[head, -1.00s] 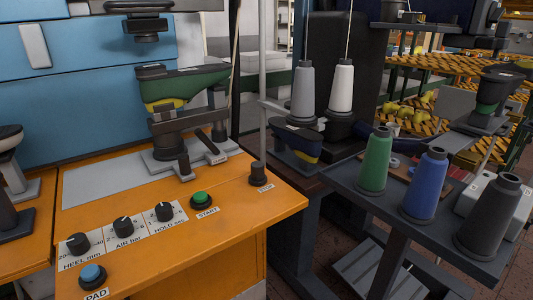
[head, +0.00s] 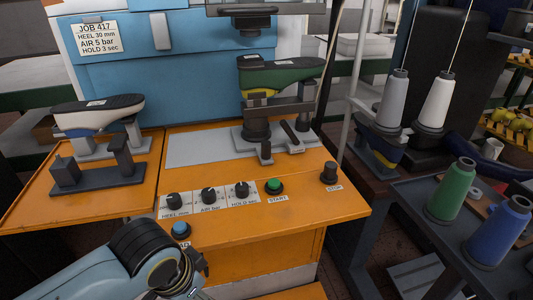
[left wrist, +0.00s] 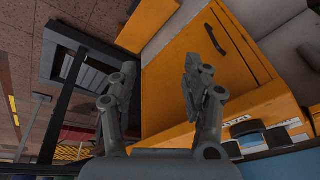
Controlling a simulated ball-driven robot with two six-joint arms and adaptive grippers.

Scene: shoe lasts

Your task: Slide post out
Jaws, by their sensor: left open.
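A green shoe last (head: 285,73) with a yellow underside sits on the orange machine, held up by a dark round post (head: 255,126) and a grey bracket (head: 293,108) on a base plate. A short dark lever (head: 291,132) lies on that plate. A second stand with a dark upright post (head: 123,156) is on the left orange shelf; which post the task means I cannot tell. My left gripper (head: 196,268) is low in front of the machine, well short of both posts. In the left wrist view its fingers (left wrist: 158,78) are apart and empty. My right gripper is not in view.
The panel has three dials, a green START button (head: 274,186), a black STOP knob (head: 329,172) and a blue PAD button (head: 181,230). A card (head: 96,38) reads JOB 417, heel 30 mm, air 5 bar, hold 3 sec. Thread cones stand at right.

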